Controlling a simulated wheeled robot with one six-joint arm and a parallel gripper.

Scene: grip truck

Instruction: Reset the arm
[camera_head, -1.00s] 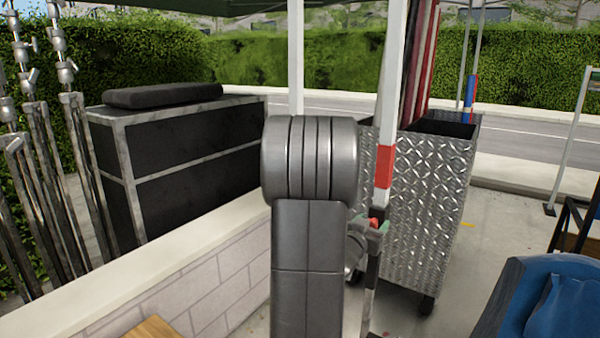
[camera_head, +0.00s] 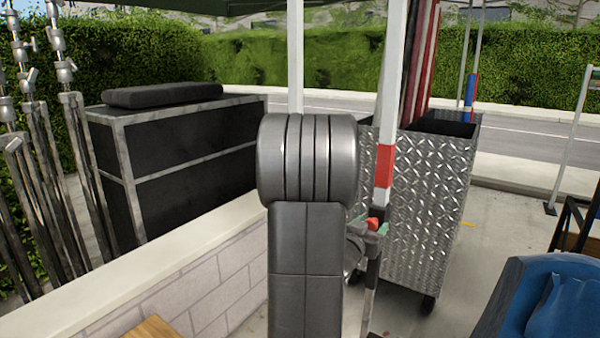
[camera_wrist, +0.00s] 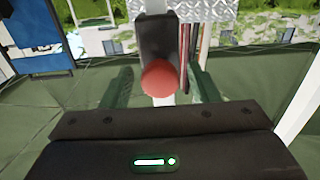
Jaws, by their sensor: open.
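My arm rises in the middle of the head view and hides most of my gripper (camera_head: 371,225). Its greenish fingertips show just right of the arm, with a small red round thing (camera_head: 373,223) between them in the picture. In the wrist view my gripper (camera_wrist: 161,90) is open, one dark green finger on each side. The red ball (camera_wrist: 160,78) appears between the fingers, in front of a dark grey upright piece (camera_wrist: 158,38). I cannot tell whether the ball lies within the jaws or beyond them.
A metal diamond-plate bin (camera_head: 425,200) on casters stands right of my arm, beside white poles. A low brick wall (camera_head: 215,300) and a black case (camera_head: 190,145) are on the left, with metal stands (camera_head: 75,150). A blue chair (camera_head: 550,300) is front right.

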